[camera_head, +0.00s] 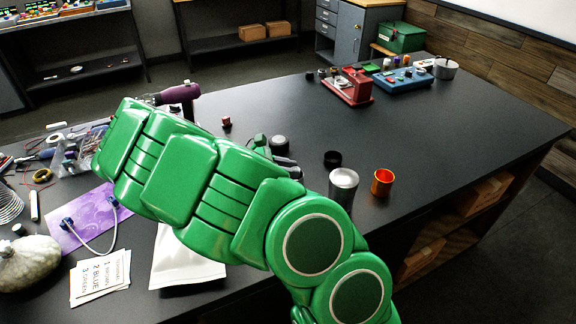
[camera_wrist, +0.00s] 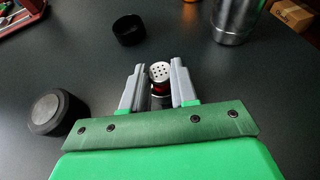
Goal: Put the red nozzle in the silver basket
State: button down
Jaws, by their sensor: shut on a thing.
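My gripper (camera_wrist: 160,82) is low over the black table, its two grey fingers closed on a small part with a perforated silver top and a red body, which looks like the red nozzle (camera_wrist: 160,73). In the head view my gripper (camera_head: 287,166) is partly hidden behind my green arm, and the held part cannot be made out. A silver pot-like container (camera_head: 445,70), possibly the silver basket, stands at the far right end of the table, well away from my gripper. A tall silver canister (camera_head: 343,185) stands nearer, right of my gripper; it also shows in the wrist view (camera_wrist: 234,22).
A black cap (camera_wrist: 128,31) and a black round piece (camera_wrist: 56,112) lie near my gripper. An orange cup (camera_head: 382,183) stands beside the canister. A red machine (camera_head: 350,86) and a blue box (camera_head: 402,79) stand farther back. The table's middle is mostly clear.

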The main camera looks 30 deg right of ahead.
jog(key=c, duration=0.8)
grip_release()
jog(key=shift+r, duration=0.1)
jog(key=shift+r, duration=3.45)
jog(key=shift+s, duration=0.1)
